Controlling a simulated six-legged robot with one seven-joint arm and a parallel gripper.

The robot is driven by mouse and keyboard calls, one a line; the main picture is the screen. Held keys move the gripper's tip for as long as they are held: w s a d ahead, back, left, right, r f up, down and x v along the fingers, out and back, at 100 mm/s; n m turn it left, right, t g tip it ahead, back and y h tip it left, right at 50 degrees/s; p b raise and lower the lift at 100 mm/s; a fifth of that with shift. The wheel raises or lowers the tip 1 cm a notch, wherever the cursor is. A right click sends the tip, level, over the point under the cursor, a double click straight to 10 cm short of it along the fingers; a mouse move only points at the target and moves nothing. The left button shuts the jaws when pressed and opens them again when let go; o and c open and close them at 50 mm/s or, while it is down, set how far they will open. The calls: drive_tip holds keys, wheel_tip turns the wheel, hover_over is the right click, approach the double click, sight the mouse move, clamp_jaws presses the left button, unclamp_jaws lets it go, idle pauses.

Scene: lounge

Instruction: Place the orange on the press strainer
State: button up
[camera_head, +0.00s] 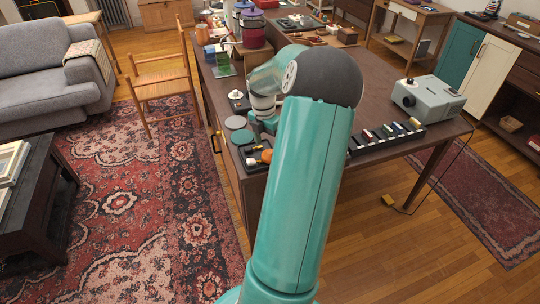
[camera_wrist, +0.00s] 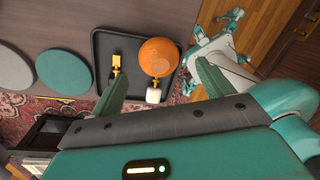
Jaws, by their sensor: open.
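The orange (camera_wrist: 159,57) lies on a black tray (camera_wrist: 102,50) in the wrist view, beside a small yellow-and-black object (camera_wrist: 116,66) and a white marshmallow-like piece (camera_wrist: 153,96). In the head view the orange (camera_head: 267,156) shows at the table's near left edge, partly behind my arm. My gripper (camera_wrist: 162,88) is open and empty, its teal fingers spread over the tray with the orange beyond and between them. A small black object with a white top (camera_head: 237,97) on the table may be the press strainer; I cannot tell for sure.
Grey (camera_head: 235,122) and teal (camera_head: 242,138) flat discs lie beside the tray. A green glass block (camera_head: 224,64) and stacked containers (camera_head: 252,28) stand farther back. A row of small spools (camera_head: 388,135) and a grey projector-like box (camera_head: 428,98) are at right. A wooden chair (camera_head: 160,80) stands left.

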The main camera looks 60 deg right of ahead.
sight(269, 152)
wheel_tip(269, 152, down, 4)
drive_tip(key=shift+s+a+r, duration=0.1)
drive_tip(key=shift+s+a, duration=0.05)
drive_tip(key=c, duration=1.2)
drive_tip(key=shift+o, duration=0.2)
drive_tip(key=shift+r, duration=0.45)
wheel_tip(269, 152, up, 2)
drive_tip(key=shift+r, duration=0.1)
drive_tip(key=s+a+r, duration=0.8)
drive_tip(key=a+r, duration=0.2)
drive_tip(key=a, duration=0.1)
drive_tip(key=shift+a, duration=0.3)
